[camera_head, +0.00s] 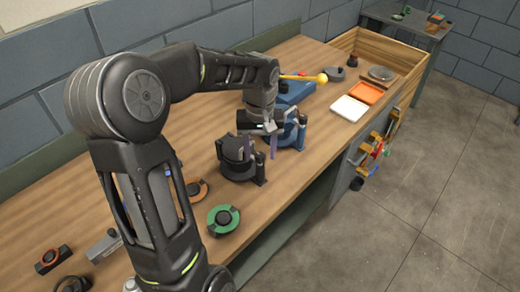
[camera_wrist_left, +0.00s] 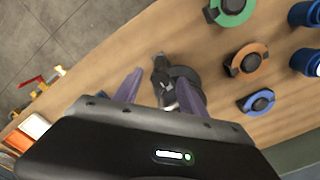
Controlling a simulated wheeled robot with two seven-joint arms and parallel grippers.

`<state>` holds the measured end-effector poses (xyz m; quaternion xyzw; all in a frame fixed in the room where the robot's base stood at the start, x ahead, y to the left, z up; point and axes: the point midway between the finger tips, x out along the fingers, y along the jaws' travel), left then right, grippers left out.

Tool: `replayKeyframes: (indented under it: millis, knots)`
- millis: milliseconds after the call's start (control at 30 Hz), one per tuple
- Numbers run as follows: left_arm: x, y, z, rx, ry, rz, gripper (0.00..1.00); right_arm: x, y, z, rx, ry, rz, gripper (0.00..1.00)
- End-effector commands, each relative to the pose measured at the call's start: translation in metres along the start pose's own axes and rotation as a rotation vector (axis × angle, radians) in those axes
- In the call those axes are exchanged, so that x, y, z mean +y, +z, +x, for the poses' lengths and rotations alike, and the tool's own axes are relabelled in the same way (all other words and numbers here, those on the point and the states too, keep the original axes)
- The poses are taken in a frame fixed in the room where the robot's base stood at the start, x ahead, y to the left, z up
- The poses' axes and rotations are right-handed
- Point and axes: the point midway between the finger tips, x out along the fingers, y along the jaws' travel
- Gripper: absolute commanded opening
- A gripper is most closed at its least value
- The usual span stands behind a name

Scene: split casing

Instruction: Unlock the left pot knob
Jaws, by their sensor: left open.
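A dark, round pot-like casing (camera_head: 236,158) with a bracket stands upright on the wooden bench in the head view. A blue casing (camera_head: 293,134) stands just behind it. My left gripper (camera_head: 262,143) is over the dark casing's far side, fingers pointing down, open. In the left wrist view the dark casing (camera_wrist_left: 185,75) lies beyond the two spread purple fingers (camera_wrist_left: 160,78), with a dark upright part between them. I cannot tell which part is the left pot knob, or whether a finger touches it. My right gripper is not in view.
A green ring (camera_head: 223,219) and an orange ring (camera_head: 197,190) lie on the near bench. A white tray (camera_head: 348,108) and an orange tray (camera_head: 366,93) lie farther right. A yellow-tipped rod (camera_head: 321,78) sticks out behind the blue casing. Tools hang at the bench's front edge.

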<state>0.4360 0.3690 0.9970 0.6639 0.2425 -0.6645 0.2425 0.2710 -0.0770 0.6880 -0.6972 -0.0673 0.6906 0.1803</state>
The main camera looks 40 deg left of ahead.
Motion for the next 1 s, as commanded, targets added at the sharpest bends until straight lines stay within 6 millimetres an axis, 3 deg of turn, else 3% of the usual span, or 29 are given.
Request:
replayKeyframes:
  millis: [333,900,1000]
  knots:
    - [0.0001,-0.0001,0.0049,0.001,0.001,0.000,0.48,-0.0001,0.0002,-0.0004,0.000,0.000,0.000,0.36]
    - [0.0001,-0.0001,0.0045,0.001,0.001,0.000,0.01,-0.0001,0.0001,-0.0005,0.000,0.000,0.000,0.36]
    - [0.0001,-0.0001,0.0045,0.001,0.001,0.000,0.00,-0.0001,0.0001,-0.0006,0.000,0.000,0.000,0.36]
